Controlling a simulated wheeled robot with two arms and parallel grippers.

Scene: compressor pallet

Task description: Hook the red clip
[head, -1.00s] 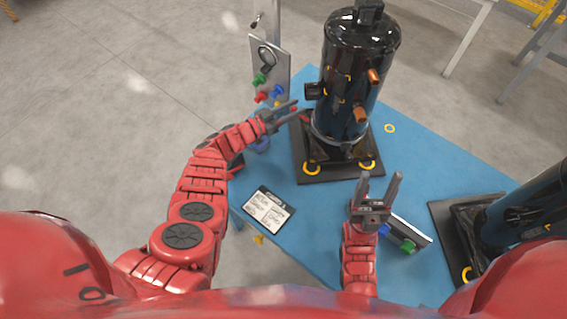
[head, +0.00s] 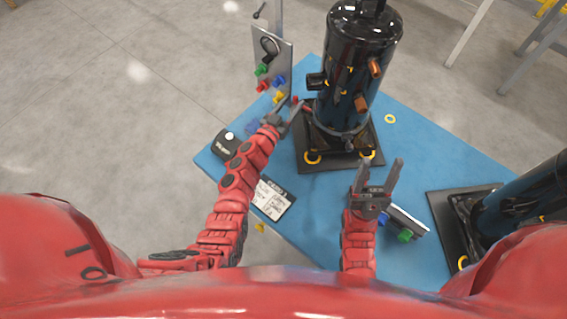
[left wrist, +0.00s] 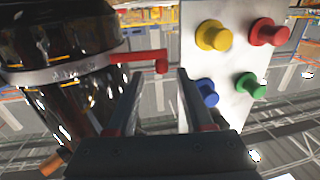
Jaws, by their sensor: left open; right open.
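The red clip (left wrist: 140,57) sticks out sideways from the metal band around the tall black compressor (left wrist: 70,100) in the left wrist view. Its knobbed end lies in line with the gap between my left gripper's fingertips (left wrist: 160,74), apparently just beyond them. In the head view, a small red bit of the clip (head: 295,100) shows beside the left gripper (head: 286,109), at the left side of the compressor (head: 350,75). The left gripper is open and empty. My right gripper (head: 380,167) is open and empty, in front of the compressor's base.
An upright panel (head: 270,60) with coloured knobs stands left of the compressor, close to my left gripper. A black box (head: 226,145), a label card (head: 271,199) and a small panel (head: 408,221) are on the blue pallet (head: 330,215). A second compressor (head: 525,205) stands right.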

